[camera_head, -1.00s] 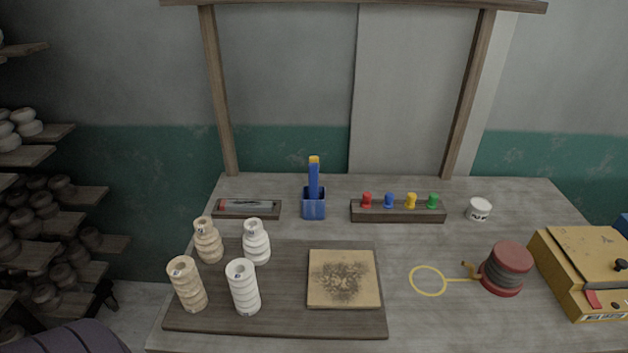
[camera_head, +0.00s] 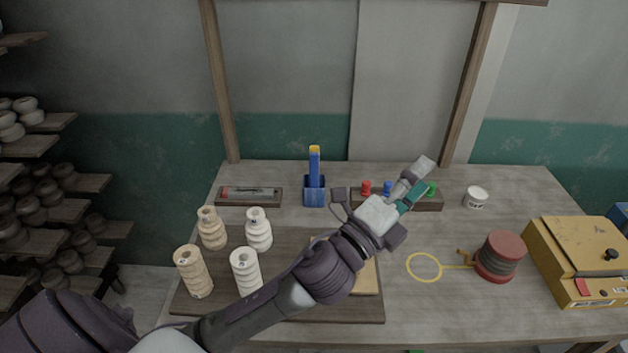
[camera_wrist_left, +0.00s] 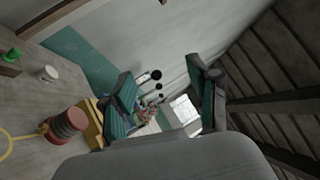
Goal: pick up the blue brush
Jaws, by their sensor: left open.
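The blue brush (camera_head: 314,168), with a yellow end on top, stands upright in a blue square holder (camera_head: 314,197) at the back of the table. My left gripper (camera_head: 420,180) is to the right of the brush, apart from it, in front of the peg rack in the head view. In the left wrist view its two teal-padded fingers (camera_wrist_left: 165,95) are spread with nothing held between them. The brush is not visible in that view. My right gripper is not clearly seen in either view.
My left arm covers part of the square tile (camera_head: 368,280) and the board. Several stacked clay pieces (camera_head: 258,229) stand left. A red spool (camera_head: 500,257) and yellow box (camera_head: 575,245) stand right.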

